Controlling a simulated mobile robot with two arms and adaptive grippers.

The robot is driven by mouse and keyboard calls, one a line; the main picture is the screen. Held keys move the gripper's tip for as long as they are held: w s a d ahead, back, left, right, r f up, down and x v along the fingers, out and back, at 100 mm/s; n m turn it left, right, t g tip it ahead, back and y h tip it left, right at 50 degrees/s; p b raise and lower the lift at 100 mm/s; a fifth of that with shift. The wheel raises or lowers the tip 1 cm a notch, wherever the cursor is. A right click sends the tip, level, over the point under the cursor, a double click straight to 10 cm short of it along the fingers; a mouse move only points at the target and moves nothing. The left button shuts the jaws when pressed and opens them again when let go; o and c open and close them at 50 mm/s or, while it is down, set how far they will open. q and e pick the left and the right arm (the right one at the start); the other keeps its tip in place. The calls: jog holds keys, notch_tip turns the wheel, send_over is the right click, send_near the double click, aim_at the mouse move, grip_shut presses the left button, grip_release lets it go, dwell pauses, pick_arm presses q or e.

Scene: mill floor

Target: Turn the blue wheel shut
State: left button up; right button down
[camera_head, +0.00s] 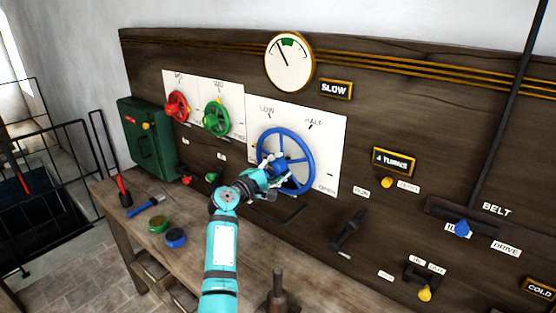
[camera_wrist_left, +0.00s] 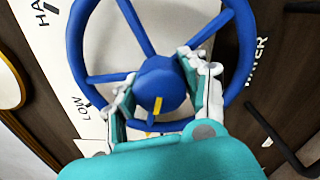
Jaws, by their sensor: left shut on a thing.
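The blue wheel (camera_head: 304,147) is mounted on a white dial plate marked LOW, HALF and OPEN on the wooden panel. In the left wrist view the wheel (camera_wrist_left: 74,38) fills the upper middle, with its hub and a yellow mark between my fingers. My left gripper (camera_head: 274,171) reaches in front of the wheel's lower left part. In the left wrist view the left gripper (camera_wrist_left: 157,92) is shut on the wheel's hub, one finger on each side. Part of the wheel's lower rim is hidden behind the gripper. My right gripper is not in view.
Smaller red (camera_head: 177,106) and green (camera_head: 217,118) wheels sit left of it. A round gauge (camera_head: 289,62) hangs above. A green box (camera_head: 147,138) is at far left. A wooden bench (camera_head: 133,222) with tools and small tins runs below. Levers stick out at the right.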

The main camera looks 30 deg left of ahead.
pick_arm(q)
jog(key=shift+n+p, duration=0.75)
jog(key=shift+n, duration=0.35)
jog(key=shift+f, duration=0.1)
jog(key=o, duration=1.2)
jog(key=shift+a, duration=0.1)
jog(key=s, duration=1.2)
jog(key=shift+a, duration=0.4)
jog(key=shift+f, duration=0.1)
